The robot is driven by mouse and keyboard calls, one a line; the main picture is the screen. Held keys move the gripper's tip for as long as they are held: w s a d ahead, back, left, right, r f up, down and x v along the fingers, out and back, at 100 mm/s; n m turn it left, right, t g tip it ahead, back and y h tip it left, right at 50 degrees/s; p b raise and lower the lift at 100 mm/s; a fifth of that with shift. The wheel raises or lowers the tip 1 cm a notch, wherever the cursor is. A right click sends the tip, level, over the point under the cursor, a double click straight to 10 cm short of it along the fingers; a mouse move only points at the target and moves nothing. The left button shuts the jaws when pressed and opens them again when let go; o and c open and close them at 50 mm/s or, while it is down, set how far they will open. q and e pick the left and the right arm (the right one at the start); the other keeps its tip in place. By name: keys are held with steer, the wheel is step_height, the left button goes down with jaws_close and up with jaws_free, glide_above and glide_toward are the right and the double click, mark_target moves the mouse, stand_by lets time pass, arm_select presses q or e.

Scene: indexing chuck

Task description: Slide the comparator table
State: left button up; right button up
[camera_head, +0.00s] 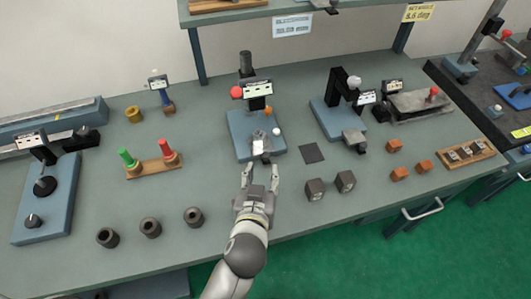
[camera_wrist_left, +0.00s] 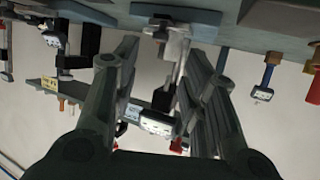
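A blue-based device (camera_head: 240,130) stands mid-bench, with a black column, a small display (camera_head: 258,89) and a red ball (camera_head: 237,92). It seems to be the comparator. A small silver table-like part (camera_head: 259,143) with a white face sits at its front. My left gripper (camera_head: 261,168) is just in front of this part, fingers apart and pointing at it, with nothing visibly held. In the left wrist view my open fingers (camera_wrist_left: 160,62) frame a silver part (camera_wrist_left: 176,45); contact cannot be told. My right gripper is out of view.
A second blue-based stand (camera_head: 325,120) is to the right, beside a dark square pad (camera_head: 311,153). Two dark blocks (camera_head: 315,190) lie right of my gripper.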

mark_target(266, 155)
arm_select(q)
steer(key=p+x, duration=0.1)
steer(key=x, duration=0.7)
steer(key=shift+w+f, duration=0.15)
steer(key=shift+w, duration=0.1)
jaws_close()
